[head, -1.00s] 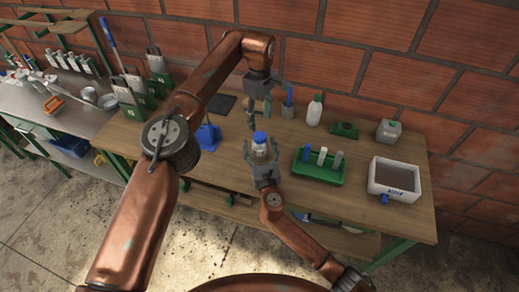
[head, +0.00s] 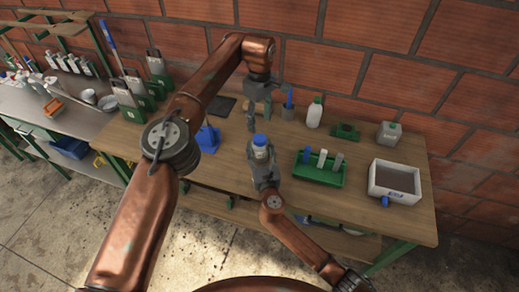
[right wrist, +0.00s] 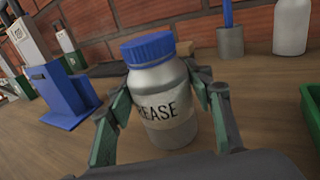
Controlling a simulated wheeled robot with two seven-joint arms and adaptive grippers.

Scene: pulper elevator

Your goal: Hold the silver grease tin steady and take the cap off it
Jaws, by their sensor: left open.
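The silver grease tin (head: 260,153) stands upright on the wooden workbench, its blue cap (head: 260,140) on top. In the right wrist view the tin (right wrist: 165,98) shows a "GREASE" label partly hidden at its left, with the ribbed blue cap (right wrist: 148,46) seated on it. My right gripper (right wrist: 162,100) is shut on the tin's body, one finger on each side, below the cap.
A green rack (head: 319,176) with several tubes stands right of the tin. A white bin (head: 394,194) is farther right. A blue stand (head: 207,138) is to the left. A grey cup (head: 288,113) and a white bottle (head: 314,113) stand behind. Brick wall closes the back.

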